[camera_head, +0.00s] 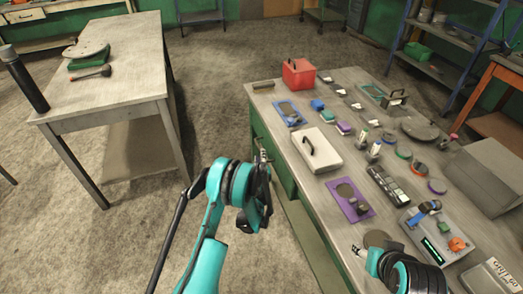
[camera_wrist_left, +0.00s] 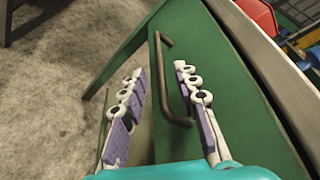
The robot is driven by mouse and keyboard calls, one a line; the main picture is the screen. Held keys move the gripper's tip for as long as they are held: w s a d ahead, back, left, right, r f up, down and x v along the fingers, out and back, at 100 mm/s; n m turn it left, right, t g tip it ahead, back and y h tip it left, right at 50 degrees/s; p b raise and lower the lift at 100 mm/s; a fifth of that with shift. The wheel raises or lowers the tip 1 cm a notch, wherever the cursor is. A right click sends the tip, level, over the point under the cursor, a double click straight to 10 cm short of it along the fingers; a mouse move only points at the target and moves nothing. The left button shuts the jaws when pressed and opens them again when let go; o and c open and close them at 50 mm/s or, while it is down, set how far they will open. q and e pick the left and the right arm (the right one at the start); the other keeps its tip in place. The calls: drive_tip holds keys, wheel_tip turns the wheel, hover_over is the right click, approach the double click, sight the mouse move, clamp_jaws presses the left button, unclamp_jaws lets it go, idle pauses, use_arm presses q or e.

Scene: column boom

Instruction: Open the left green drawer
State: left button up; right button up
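The green drawer front (camera_wrist_left: 222,88) fills the middle of the left wrist view, with a dark bar handle (camera_wrist_left: 163,75) on it. It is part of the green-fronted workbench, whose front also shows in the head view (camera_head: 285,178). My left gripper (camera_wrist_left: 160,70) is open, its two purple-padded fingers on either side of the handle in the picture. The right finger looks very close to the handle; I cannot tell whether they touch. In the head view the left wrist hides much of the gripper.
The workbench top (camera_head: 262,98) carries a red box (camera_head: 299,73), a white case (camera_head: 316,148), a purple plate (camera_head: 350,200) and many small items. A grey table (camera_head: 120,85) stands at left, with open floor (camera_head: 110,240) between. A blue shelf (camera_head: 455,70) stands at the back right.

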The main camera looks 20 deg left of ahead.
use_arm(q)
drive_tip(key=b+x, duration=0.1)
drive_tip(key=x, duration=0.3)
drive_tip(key=shift+w+f, duration=0.1)
drive_tip(key=shift+f, duration=0.05)
use_arm(e)
drive_tip(key=shift+f, duration=0.8)
use_arm(q)
drive_tip(key=shift+w+a, duration=0.25)
drive_tip(key=shift+w, duration=0.3)
use_arm(e)
drive_tip(key=shift+f, duration=0.1)
use_arm(q)
clamp_jaws()
